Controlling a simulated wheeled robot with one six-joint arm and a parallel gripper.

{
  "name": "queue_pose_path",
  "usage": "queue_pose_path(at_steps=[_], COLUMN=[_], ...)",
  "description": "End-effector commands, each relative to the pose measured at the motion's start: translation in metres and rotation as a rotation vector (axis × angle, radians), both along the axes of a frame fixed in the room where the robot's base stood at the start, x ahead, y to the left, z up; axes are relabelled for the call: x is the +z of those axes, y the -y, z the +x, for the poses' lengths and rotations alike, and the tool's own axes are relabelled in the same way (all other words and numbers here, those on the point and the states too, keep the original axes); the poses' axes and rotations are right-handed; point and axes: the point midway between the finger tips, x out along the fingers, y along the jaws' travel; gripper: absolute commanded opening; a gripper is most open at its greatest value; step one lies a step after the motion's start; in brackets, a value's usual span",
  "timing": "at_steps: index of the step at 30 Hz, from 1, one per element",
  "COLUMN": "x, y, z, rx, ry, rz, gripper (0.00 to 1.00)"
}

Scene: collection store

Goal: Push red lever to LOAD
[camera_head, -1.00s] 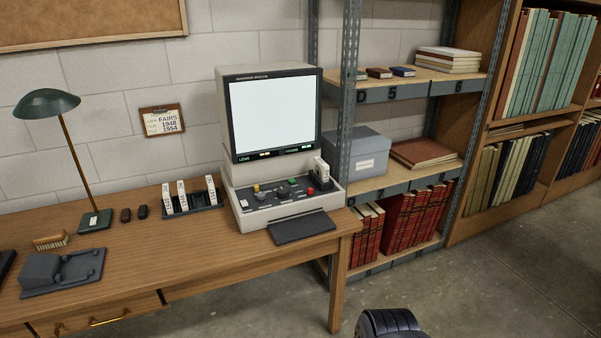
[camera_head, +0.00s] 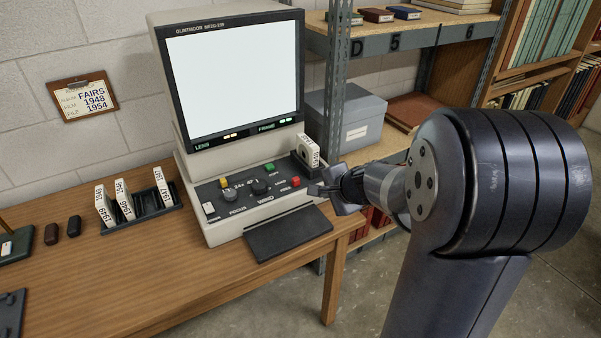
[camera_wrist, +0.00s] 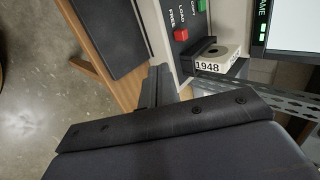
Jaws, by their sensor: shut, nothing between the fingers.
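The red lever (camera_head: 296,182) is a small red knob at the right end of the reader's control panel, beside small white lettering. In the wrist view the red lever (camera_wrist: 181,35) shows near the words LOAD and FREE. Which of the two it is set to I cannot tell. My gripper (camera_head: 318,189) is shut and empty, just right of the panel's right edge. In the wrist view my gripper (camera_wrist: 158,72) points toward the panel, with a visible gap between its fingertips and the red lever.
A film box marked 1948 (camera_wrist: 209,67) sits close to the red lever. A green button (camera_head: 270,168) and other knobs share the panel. The reader's screen (camera_head: 235,78) rises behind. A dark pad (camera_head: 288,233) lies in front. A metal shelf (camera_head: 400,45) stands at right.

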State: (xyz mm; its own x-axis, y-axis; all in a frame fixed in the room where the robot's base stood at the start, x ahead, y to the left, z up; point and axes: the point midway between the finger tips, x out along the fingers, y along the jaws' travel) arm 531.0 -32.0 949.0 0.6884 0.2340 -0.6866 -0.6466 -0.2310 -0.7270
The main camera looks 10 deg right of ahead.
Motion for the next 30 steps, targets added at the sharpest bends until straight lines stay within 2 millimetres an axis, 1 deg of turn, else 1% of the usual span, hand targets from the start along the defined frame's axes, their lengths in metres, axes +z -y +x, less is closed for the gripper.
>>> queue_pose_path(at_steps=[4, 12, 16, 20, 30], x=[-0.001, -0.001, -0.005, -0.016, -0.059], y=[0.004, 0.004, 0.002, -0.001, -0.016], z=[0.005, 0.005, 0.008, 0.018, 0.062], rx=[-0.024, -0.022, -0.022, -0.019, -0.020], ry=[0.005, 0.005, 0.004, 0.002, 0.001], rz=[0.011, 0.011, 0.012, 0.012, 0.012], gripper=[0.00, 0.00, 0.00, 0.00, 0.00])
